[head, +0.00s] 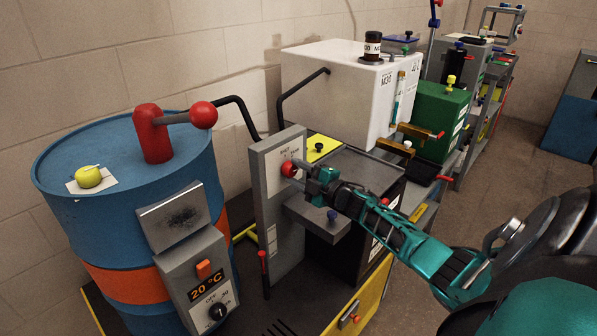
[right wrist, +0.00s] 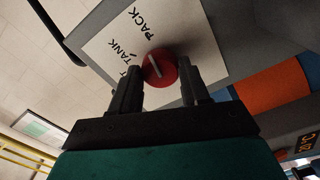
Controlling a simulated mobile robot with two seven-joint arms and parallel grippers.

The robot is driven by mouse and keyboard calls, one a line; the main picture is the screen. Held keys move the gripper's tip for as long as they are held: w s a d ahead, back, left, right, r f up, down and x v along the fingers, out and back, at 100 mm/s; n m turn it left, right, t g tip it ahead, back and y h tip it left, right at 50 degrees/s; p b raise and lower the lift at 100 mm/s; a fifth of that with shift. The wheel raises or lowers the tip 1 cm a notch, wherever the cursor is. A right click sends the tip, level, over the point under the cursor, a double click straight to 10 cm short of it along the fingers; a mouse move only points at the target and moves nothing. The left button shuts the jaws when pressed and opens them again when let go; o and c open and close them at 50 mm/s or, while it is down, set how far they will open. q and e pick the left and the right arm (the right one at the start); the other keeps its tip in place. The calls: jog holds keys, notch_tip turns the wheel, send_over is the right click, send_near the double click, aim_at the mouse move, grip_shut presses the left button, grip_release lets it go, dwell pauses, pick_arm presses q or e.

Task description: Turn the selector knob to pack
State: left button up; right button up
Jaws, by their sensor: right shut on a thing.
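The red selector knob (head: 289,169) sits on the front of a grey upright panel (head: 270,200) with a white label plate. In the right wrist view the knob (right wrist: 158,68) is round with a pale pointer line. The plate (right wrist: 112,42) reads PACK, TANK and a third word, partly hidden, ending in T. The pointer's upper end appears to face between TANK and PACK. My right gripper (head: 303,173) is at the panel; in its wrist view the two fingers (right wrist: 159,82) are closed on either side of the knob. My left gripper is not in view.
A blue drum (head: 80,235) with an orange band, a red-handled lever (head: 155,135) and a temperature box (head: 198,280) stands to the left. A white tank (head: 335,105) stands behind the panel. A grey shelf (head: 315,218) juts out below my gripper. Open floor lies right.

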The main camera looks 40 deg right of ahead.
dwell(0.5)
jog(key=o, duration=1.1)
jog(key=shift+c, duration=0.2)
jog(key=shift+s, duration=0.1)
jog(key=s+d, duration=0.1)
jog(key=s, duration=1.1)
jog(key=shift+s+p, duration=0.3)
jog(key=shift+p, duration=0.15)
jog(key=s+a+f+m+g+h, duration=0.1)
jog(key=s+a+f+m+g, duration=0.15)
jog(key=a+f+m, duration=0.4)
jog(key=s+a+f+m+g, duration=0.1)
jog(key=s+a+f, duration=0.25)
jog(key=a, duration=0.55)
jog(key=s+a+f+m+g, duration=0.2)
jog(key=s+a, duration=0.1)
jog(key=a, duration=0.5)
jog(key=s+a+f+m+g+y, duration=0.1)
jog(key=s+a+f+m, duration=0.1)
jog(key=a, duration=0.7)
jog(key=shift+s+g+y, duration=0.3)
jog(key=shift+s+g, duration=0.05)
jog(key=shift+s, duration=0.5)
